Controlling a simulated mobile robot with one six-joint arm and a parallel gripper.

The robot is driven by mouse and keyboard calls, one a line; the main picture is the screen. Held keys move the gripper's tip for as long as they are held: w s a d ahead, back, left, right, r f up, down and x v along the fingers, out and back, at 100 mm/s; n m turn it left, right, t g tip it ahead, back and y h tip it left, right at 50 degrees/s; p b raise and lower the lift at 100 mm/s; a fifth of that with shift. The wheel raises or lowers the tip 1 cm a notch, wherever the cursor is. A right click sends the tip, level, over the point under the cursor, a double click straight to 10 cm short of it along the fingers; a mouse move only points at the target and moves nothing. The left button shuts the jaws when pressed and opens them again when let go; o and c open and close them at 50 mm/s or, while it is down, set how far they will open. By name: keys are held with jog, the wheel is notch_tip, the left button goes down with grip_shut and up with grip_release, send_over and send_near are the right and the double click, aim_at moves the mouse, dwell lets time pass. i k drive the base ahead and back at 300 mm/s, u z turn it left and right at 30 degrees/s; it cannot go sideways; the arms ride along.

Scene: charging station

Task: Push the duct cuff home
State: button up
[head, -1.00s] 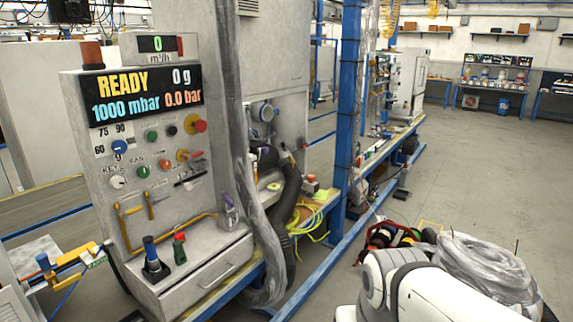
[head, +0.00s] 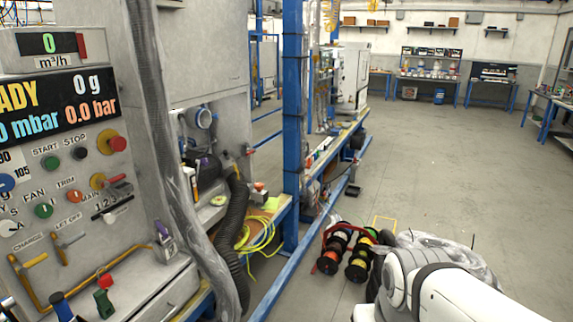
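A dark ribbed hose (head: 233,215) rises beside the charging station and bends toward a recess in the grey cabinet. A round blue-rimmed port (head: 203,118) shows in that recess, with a black cylindrical part (head: 205,165) below it. I cannot tell which part is the duct cuff or how far it is seated. A grey duct wrapped in clear plastic (head: 165,130) runs down in front of the cabinet. My white arm shows at the lower right, apart from the station. My gripper is not in view.
A blue post (head: 292,120) and low blue rail (head: 275,285) border the station. Cable reels (head: 345,250) sit on the floor near my arm. Yellow hose (head: 262,235) hangs by the post. Open floor lies at right.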

aim_at(236, 180)
jog(key=z, duration=0.4)
jog(key=i, duration=1.6)
jog(key=u, duration=0.4)
jog(key=i, duration=1.35)
jog(key=u, duration=1.1)
jog(key=i, duration=0.45)
jog(key=u, duration=0.35)
